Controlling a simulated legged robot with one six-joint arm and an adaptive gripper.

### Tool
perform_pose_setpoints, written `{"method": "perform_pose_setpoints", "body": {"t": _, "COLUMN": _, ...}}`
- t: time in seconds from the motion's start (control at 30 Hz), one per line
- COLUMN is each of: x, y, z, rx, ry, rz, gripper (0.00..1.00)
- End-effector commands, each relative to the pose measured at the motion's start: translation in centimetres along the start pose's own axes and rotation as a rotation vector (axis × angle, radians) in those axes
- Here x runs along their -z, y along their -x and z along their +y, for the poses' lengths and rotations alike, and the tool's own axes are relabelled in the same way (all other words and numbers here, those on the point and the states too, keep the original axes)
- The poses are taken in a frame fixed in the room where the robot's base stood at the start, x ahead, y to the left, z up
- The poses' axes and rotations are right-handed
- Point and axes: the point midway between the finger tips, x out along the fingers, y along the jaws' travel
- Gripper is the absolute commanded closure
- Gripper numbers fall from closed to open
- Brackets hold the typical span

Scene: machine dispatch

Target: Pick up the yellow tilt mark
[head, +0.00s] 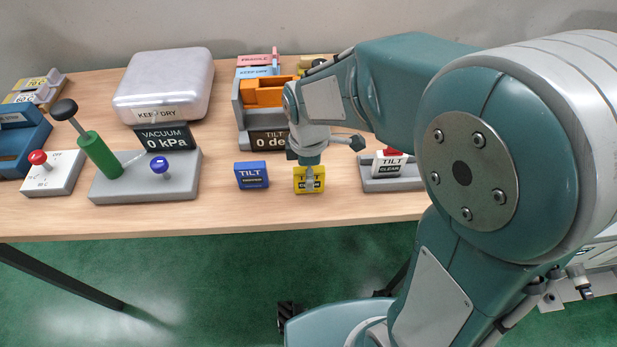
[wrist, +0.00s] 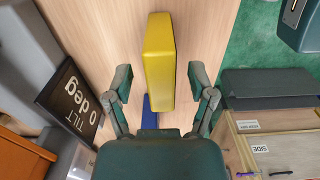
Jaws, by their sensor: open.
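The yellow tilt mark (head: 300,185) stands near the front edge of the table in the head view, with dark lettering on its face. In the wrist view the yellow tilt mark (wrist: 159,55) is a plain yellow block in the middle. My gripper (head: 309,178) is over it in the head view and partly covers its face. In the wrist view my gripper (wrist: 160,85) is open, one finger on each side of the block, with visible gaps to both. I cannot tell how deep the fingers reach along it.
A blue TILT mark (head: 251,175) stands to the left. A white TILT CLEAR block (head: 391,165) sits on a grey base at right. The dark "TILT 0 deg" display (head: 266,141) is behind. A vacuum pump stand (head: 145,185) is further left. The table front is clear.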

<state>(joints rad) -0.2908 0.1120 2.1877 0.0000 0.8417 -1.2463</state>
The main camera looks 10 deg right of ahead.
Motion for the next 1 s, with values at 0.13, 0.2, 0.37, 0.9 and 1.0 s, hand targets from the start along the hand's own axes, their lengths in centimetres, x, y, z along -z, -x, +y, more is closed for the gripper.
{"method": "perform_pose_setpoints", "body": {"t": 0.13, "x": 0.0, "y": 0.0, "z": 0.0, "rx": 0.0, "ry": 0.0, "rz": 0.0, "gripper": 0.29}}
{"method": "perform_pose_setpoints", "body": {"t": 0.2, "x": 0.0, "y": 0.0, "z": 0.0, "rx": 0.0, "ry": 0.0, "rz": 0.0, "gripper": 0.55}}
{"method": "perform_pose_setpoints", "body": {"t": 0.37, "x": 0.0, "y": 0.0, "z": 0.0, "rx": 0.0, "ry": 0.0, "rz": 0.0, "gripper": 1.0}}
{"method": "perform_pose_setpoints", "body": {"t": 0.9, "x": 0.0, "y": 1.6, "z": 0.1, "rx": -0.002, "ry": 0.0, "rz": 0.001, "gripper": 1.0}}
{"method": "perform_pose_setpoints", "body": {"t": 1.0, "x": 0.0, "y": 3.1, "z": 0.1, "rx": -0.003, "ry": 0.0, "rz": 0.001, "gripper": 1.0}}
